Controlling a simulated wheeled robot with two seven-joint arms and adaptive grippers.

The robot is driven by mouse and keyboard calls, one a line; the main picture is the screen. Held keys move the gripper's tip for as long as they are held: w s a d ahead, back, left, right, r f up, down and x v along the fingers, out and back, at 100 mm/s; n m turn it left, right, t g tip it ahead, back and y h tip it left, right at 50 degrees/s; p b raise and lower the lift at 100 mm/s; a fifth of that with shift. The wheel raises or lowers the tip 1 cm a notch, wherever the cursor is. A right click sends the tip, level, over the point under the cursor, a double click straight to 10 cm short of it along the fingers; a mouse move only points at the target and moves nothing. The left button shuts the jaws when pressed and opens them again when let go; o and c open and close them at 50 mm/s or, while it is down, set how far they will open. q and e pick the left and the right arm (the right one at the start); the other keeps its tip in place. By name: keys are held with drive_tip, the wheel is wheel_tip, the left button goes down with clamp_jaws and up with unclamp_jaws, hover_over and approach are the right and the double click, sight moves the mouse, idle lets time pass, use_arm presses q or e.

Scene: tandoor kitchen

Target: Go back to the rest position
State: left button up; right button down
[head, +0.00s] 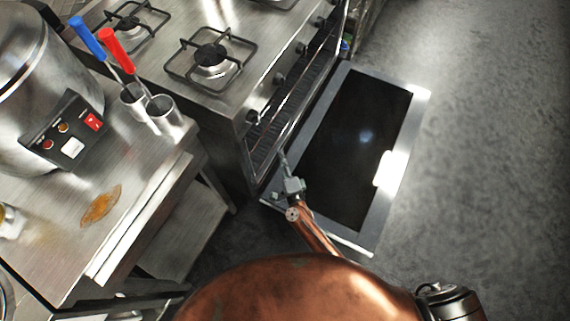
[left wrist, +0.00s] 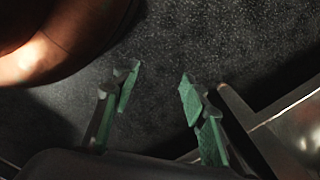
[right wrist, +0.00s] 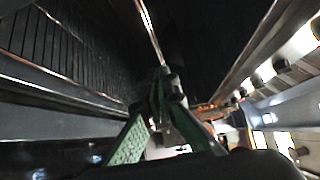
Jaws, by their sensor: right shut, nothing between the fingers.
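My right gripper (head: 283,158) shows in the head view, at the hinge side of the open oven door, near the oven's opening. In the right wrist view its green-padded fingers (right wrist: 161,76) meet at the tips, shut and empty. My left gripper is outside the head view. In the left wrist view its green-padded fingers (left wrist: 160,82) stand wide apart with nothing between them, over dark floor.
The oven door (head: 398,150) hangs open beside the stove (head: 180,75). A steel counter (head: 150,190) stands at left, with metal cups (head: 165,112) holding red-handled and blue-handled tools. A counter edge (left wrist: 280,110) is close right of my left gripper. Floor (head: 490,150) at right is clear.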

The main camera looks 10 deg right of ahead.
use_arm(q)
drive_tip(key=shift+s+a+f, duration=0.15)
drive_tip(key=shift+s+f, duration=0.1)
drive_tip(key=shift+f, duration=0.25)
drive_tip(key=shift+s+a+f, duration=0.15)
drive_tip(key=shift+s+f, duration=0.05)
drive_tip(key=shift+f, duration=0.25)
use_arm(e)
drive_tip(key=shift+s+d, duration=0.15)
drive_tip(key=shift+s, duration=0.65)
drive_tip(key=shift+s+d, duration=0.1)
drive_tip(key=shift+s, duration=0.7)
